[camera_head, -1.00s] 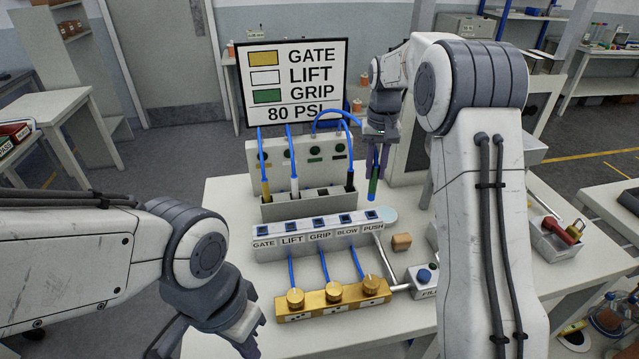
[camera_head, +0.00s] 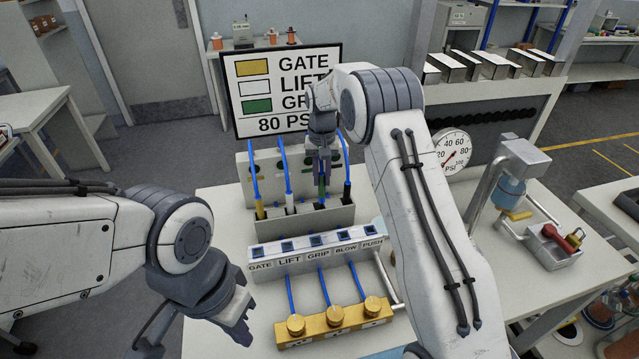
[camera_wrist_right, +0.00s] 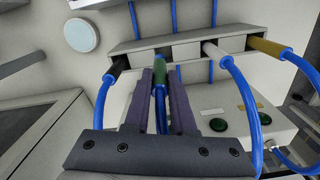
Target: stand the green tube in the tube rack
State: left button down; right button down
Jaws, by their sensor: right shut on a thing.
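The green tube (camera_head: 322,190) is in my right gripper (camera_head: 321,172), which is shut on it above the tube rack (camera_head: 330,217). In the right wrist view the green tube (camera_wrist_right: 160,73) stands between the fingers (camera_wrist_right: 160,90), its green end at an opening of the rack (camera_wrist_right: 185,52). How deep the end goes is hard to tell. It is between the white-ended tube (camera_head: 289,200) and the black-ended tube (camera_head: 347,193), which stand in the rack beside the yellow-ended tube (camera_head: 259,207). My left gripper (camera_head: 198,335) is open and empty at the lower left.
The labelled switch block (camera_head: 310,250) lies in front of the rack, with the brass block (camera_head: 335,322) nearer. A sign (camera_head: 285,90) and a panel stand behind. A pressure gauge (camera_head: 453,150) and a tray of tools (camera_head: 553,248) are at right.

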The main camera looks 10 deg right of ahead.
aim_at(322, 188)
jog(key=shift+w+a+f, duration=0.15)
jog(key=shift+a+f, duration=0.05)
jog(key=shift+a, duration=0.1)
jog(key=shift+a+f, duration=0.1)
jog(key=shift+f, duration=0.2)
notch_tip(322, 188, down, 2)
jog(key=shift+f+p, duration=0.25)
jog(key=shift+p, duration=0.65)
jog(key=shift+f, duration=0.55)
jog(key=shift+f, duration=0.1)
jog(key=c, duration=0.8)
grip_release()
jog(key=shift+o, duration=0.2)
